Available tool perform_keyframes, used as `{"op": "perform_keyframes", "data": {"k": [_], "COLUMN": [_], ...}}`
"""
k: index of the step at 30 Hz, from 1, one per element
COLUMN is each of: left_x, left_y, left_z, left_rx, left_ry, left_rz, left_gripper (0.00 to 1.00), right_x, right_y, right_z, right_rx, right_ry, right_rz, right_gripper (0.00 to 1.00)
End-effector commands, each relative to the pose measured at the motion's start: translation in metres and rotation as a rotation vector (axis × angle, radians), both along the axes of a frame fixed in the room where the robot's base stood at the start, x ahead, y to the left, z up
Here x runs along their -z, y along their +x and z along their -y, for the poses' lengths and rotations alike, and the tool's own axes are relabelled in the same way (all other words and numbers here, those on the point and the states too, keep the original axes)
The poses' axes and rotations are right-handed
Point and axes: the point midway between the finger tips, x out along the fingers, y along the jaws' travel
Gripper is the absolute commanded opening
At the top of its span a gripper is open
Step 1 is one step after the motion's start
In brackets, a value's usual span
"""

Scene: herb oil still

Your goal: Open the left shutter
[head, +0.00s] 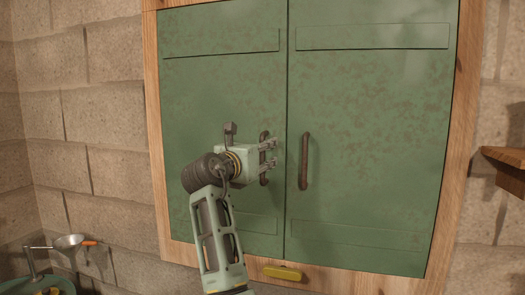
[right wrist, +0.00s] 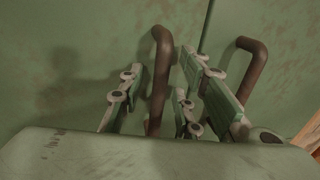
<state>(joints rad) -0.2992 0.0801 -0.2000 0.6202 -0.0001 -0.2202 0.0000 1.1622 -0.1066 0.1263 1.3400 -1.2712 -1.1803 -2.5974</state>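The left shutter (head: 222,100) is a worn green panel with brown specks, flush in its wooden frame and shut. Its dark rusty upright handle (head: 264,140) is near the middle seam; it also shows in the right wrist view (right wrist: 160,75). My right gripper (head: 268,154) is at this handle. In the right wrist view its fingers (right wrist: 160,108) stand apart on either side of the handle, with visible gaps, so it looks open around it. The handle's lower part is partly hidden by the gripper. My left gripper is not in view.
The right shutter (head: 375,130) is also shut, with its own handle (head: 304,161) close by on the right. A yellow piece (head: 282,273) sits on the lower frame. A wooden shelf (head: 506,168) juts out at right. A pan (head: 68,242) is at lower left.

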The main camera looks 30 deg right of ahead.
Motion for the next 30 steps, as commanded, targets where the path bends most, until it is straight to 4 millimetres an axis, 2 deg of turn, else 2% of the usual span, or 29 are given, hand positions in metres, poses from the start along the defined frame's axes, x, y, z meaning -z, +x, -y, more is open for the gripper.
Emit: {"op": "perform_keyframes", "data": {"k": [7,18,30], "left_x": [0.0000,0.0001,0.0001], "left_y": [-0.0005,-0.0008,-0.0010], "left_z": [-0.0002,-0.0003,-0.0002], "left_rx": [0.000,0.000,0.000], "left_ry": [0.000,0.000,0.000], "left_rz": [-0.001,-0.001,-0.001], "left_gripper": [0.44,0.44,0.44], "right_x": [0.0006,0.0007,0.0009], "right_y": [0.0006,0.0006,0.0007], "right_z": [0.0010,0.0007,0.0006], "right_rx": [0.000,0.000,0.000], "right_ry": [0.000,0.000,0.000], "right_rz": [0.000,-0.001,-0.001], "right_gripper": [0.31,0.00,0.00]}}
